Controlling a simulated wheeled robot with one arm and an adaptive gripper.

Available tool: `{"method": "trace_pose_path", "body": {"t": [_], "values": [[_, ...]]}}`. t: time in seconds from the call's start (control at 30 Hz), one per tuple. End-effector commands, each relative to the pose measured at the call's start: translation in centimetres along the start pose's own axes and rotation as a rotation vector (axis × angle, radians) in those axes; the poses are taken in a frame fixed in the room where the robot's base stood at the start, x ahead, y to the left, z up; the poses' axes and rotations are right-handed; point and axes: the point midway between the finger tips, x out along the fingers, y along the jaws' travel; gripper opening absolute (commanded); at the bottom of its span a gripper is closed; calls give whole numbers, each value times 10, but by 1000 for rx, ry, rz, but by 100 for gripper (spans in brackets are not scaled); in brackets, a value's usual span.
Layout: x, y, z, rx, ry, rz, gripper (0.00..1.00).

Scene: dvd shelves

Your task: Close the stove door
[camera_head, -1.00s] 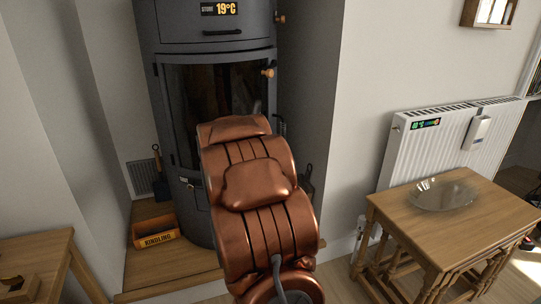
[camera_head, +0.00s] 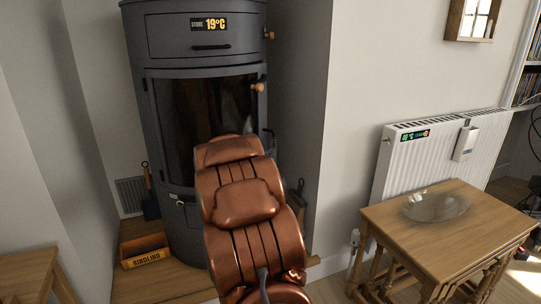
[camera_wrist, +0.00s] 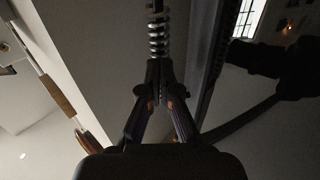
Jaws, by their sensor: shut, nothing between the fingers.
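The dark grey stove (camera_head: 210,60) stands in the alcove, with its dark-glass door (camera_head: 208,112) facing me in the head view. The door looks about flush with the stove body, but I cannot tell whether it is fully shut. A wooden knob (camera_head: 258,87) sits at the door's upper right. My copper arm covers the lower right of the door and hides my gripper in the head view. In the wrist view my gripper (camera_wrist: 160,92) is shut and empty. A coiled metal handle (camera_wrist: 157,35) shows just beyond its fingertips; contact is unclear. Dark reflective glass (camera_wrist: 265,110) fills the right side.
A kindling box (camera_head: 146,252) and a small shovel (camera_head: 150,205) are left of the stove. A wooden table (camera_head: 440,235) with a glass bowl (camera_head: 436,206) stands at right, before a white radiator (camera_head: 430,150). Another wooden table (camera_head: 25,275) is at lower left.

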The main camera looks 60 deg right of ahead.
Motion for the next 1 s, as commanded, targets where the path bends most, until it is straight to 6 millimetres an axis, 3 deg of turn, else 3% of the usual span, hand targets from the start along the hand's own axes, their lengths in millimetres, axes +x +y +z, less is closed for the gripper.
{"method": "trace_pose_path", "body": {"t": [0.63,1.0], "values": [[44,-20,-4,1,1,0,0],[53,-18,-1,1,4,2,0]]}}
